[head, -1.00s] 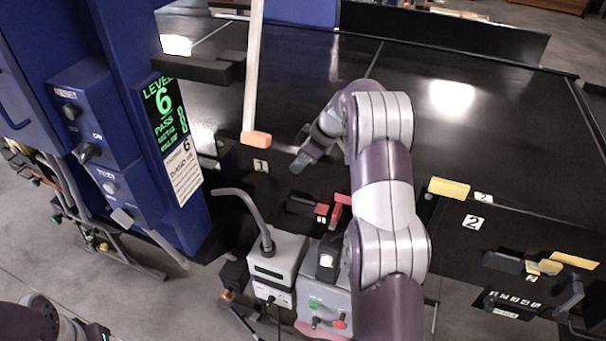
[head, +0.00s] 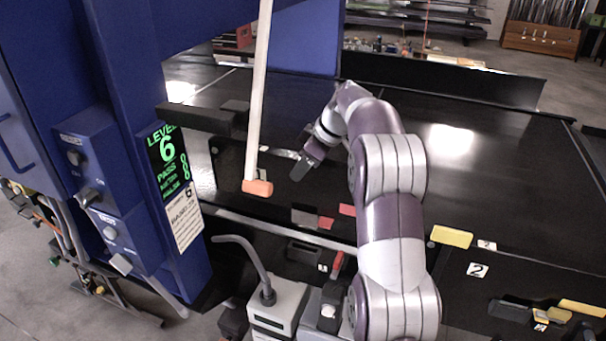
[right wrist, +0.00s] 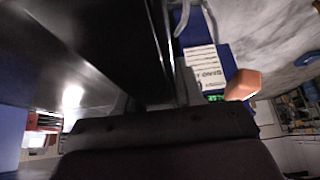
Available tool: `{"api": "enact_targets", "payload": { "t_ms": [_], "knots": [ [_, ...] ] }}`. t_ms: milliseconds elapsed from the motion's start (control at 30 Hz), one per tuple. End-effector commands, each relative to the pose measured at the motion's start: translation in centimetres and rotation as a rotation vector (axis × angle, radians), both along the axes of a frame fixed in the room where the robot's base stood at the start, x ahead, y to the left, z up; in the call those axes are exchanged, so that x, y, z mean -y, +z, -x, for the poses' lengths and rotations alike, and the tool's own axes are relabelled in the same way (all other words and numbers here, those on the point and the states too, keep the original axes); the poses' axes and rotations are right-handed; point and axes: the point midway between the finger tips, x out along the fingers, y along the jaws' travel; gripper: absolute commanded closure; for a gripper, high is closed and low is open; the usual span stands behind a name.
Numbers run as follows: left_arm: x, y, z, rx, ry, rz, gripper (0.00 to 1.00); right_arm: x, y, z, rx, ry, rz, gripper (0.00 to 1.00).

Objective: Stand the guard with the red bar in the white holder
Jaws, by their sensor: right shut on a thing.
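My right gripper (head: 303,168) hangs over the black conveyor, right of the orange pole tip. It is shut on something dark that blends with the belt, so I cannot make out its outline. A grey piece (head: 303,217) with a red part (head: 325,222) shows below the gripper; another red patch (head: 347,210) is beside my arm. I cannot tell whether these belong to the guard. I cannot pick out the white holder with certainty. The right wrist view is mostly filled below by a dark edge, with no clear held object. My left gripper is not in view.
A white pole with an orange tip (head: 257,188) hangs left of the gripper. The blue detector frame (head: 110,150) stands at left. Grey boxes (head: 277,308) with a bent tube and a red lever (head: 337,263) are in front.

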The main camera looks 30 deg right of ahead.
Motion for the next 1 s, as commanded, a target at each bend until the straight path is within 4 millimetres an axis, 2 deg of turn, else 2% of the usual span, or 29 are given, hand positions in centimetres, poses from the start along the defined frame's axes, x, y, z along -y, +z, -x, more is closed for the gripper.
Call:
{"api": "enact_targets", "payload": {
  "t_ms": [33,600,1000],
  "knots": [
    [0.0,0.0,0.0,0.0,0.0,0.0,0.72,0.0,0.7,-0.1,0.009,0.0,0.003,1.0],
    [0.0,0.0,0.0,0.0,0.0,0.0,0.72,0.0,4.5,-0.1,0.008,0.0,0.004,1.0],
    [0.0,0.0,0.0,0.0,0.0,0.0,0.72,0.0,5.0,0.0,0.006,-0.001,0.002,1.0]
  ]
}}
